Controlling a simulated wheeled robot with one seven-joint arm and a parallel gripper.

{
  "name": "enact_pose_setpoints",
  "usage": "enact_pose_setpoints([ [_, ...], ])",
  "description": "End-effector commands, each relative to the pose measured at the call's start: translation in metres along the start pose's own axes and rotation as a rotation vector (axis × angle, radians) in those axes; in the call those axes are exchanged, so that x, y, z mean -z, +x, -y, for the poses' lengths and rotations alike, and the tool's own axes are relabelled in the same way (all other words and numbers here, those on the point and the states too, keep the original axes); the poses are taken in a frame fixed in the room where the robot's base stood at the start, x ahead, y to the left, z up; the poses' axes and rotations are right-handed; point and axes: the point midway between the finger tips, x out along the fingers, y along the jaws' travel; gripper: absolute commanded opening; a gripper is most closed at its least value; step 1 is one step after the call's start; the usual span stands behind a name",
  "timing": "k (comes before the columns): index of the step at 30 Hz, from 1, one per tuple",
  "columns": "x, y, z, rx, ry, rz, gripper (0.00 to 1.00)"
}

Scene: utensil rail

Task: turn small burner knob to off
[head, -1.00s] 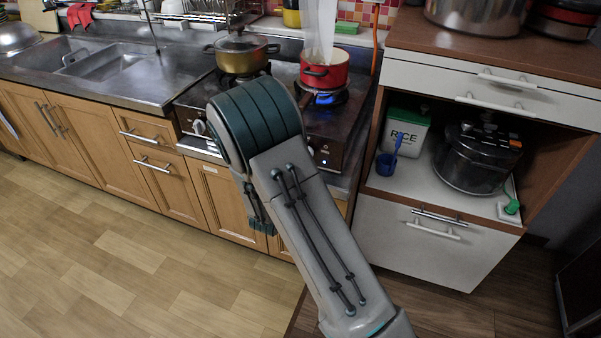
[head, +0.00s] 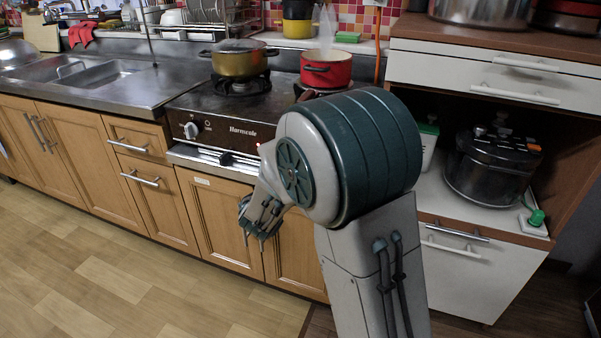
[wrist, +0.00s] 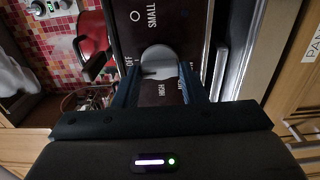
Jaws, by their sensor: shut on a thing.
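The small burner knob (wrist: 159,60) is a pale round knob on the dark stove panel, beside the printed word SMALL in the wrist view. The marks OFF and HIGH are printed around it; a third mark is partly covered by a finger. My gripper (wrist: 160,74) is shut on the knob, with one dark blue finger on each side. I cannot tell which mark the knob points at. In the head view, my arm hides the gripper and this knob. The stove (head: 222,133) shows its other knob (head: 190,130) at the left.
A gold pot (head: 240,62) stands on the left burner and a red pot (head: 326,72) at the right burner, which my arm partly hides. A white cabinet (head: 455,265) with a rice cooker (head: 492,165) stands at the right. The floor at left is clear.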

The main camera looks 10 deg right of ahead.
Motion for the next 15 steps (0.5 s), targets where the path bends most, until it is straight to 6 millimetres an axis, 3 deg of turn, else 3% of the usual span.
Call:
enact_pose_setpoints([
  [15,0.0017,-0.0006,-0.0003,0.002,0.044,-0.004,0.15],
])
